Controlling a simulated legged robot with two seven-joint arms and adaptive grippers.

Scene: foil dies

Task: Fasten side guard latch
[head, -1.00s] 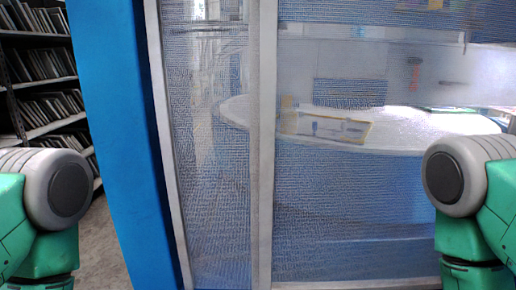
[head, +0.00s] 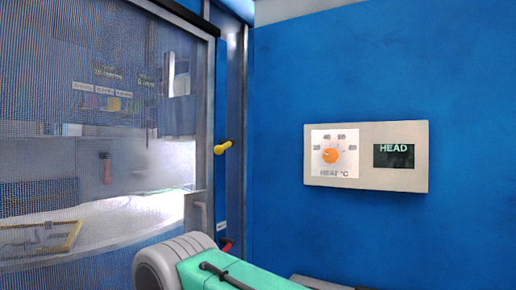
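The side guard (head: 95,105) is a mesh panel in a grey metal frame at the left of the head view. A yellow lever (head: 222,147), which looks like the latch, sits at the guard's right edge beside the blue post. It tilts up to the right. I cannot tell whether it is engaged. A smaller red-tipped part (head: 226,244) sits lower on the post, partly hidden by my arm. Neither gripper shows; only green and grey links of my arm are at the bottom.
A blue wall fills the right side. Behind the mesh are a round white table (head: 120,225) and a yellow-edged tray (head: 72,236).

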